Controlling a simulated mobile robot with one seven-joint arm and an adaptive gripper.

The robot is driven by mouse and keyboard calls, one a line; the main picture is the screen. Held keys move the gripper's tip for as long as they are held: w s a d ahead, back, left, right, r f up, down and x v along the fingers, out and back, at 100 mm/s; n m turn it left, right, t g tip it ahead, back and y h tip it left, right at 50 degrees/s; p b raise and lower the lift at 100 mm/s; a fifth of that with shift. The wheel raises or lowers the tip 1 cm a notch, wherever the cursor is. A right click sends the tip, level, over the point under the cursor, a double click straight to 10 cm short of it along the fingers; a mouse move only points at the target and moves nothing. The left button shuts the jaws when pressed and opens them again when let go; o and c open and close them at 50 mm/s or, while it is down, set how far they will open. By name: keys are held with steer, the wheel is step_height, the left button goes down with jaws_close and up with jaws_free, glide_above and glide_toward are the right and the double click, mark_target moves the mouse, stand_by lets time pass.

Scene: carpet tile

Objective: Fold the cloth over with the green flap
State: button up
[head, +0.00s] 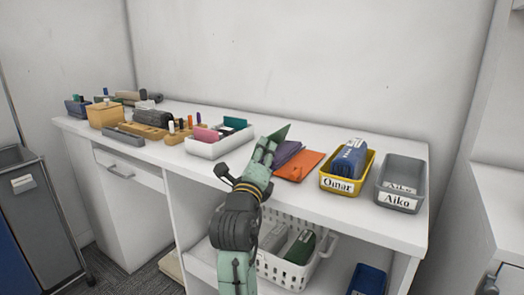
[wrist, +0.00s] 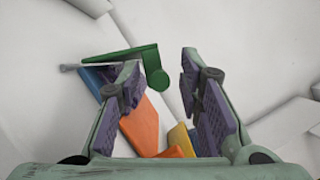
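The cloth lies on the white worktop, with an orange part (head: 301,166) and a purple part (head: 288,152) showing beside my gripper (head: 266,148) in the head view. The green flap (head: 279,132) sticks up behind the gripper. In the wrist view the green flap (wrist: 125,56) has a rounded end (wrist: 158,80) that shows in the gap between the fingers. My gripper (wrist: 160,72) is open, its fingers apart and not visibly closed on anything. The orange part (wrist: 140,122) shows below, and a blue piece (wrist: 92,79) is partly hidden by the left finger.
A yellow bin (head: 345,187) labelled Omar holds a blue item, and a grey bin (head: 399,190) labelled Aiko stands right of it. A white tray (head: 212,150) with coloured cards is at left. A white basket (head: 283,272) sits on the shelf below.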

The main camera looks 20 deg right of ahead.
steer(key=shift+w+d, duration=0.15)
steer(key=shift+w, duration=0.1)
steer(key=shift+c, duration=0.6)
steer(key=shift+r, duration=0.1)
jaws_close()
steer(key=shift+s, duration=0.1)
